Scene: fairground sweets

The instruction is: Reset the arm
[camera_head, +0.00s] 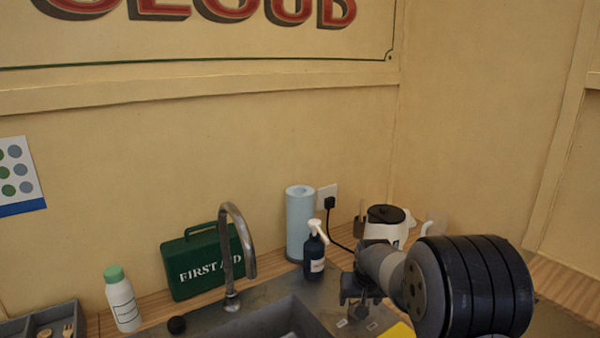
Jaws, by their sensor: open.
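My gripper (361,300) shows at the lower right of the head view, at the end of my arm. It is open, and I see nothing held in it. It hangs over the counter to the right of the sink, in front of the white kettle. My large dark arm joint hides part of the counter on the right.
A sink (268,318) with a curved tap (238,245) is at the bottom middle. A white bottle (123,304) and grey tray (62,315) are left.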

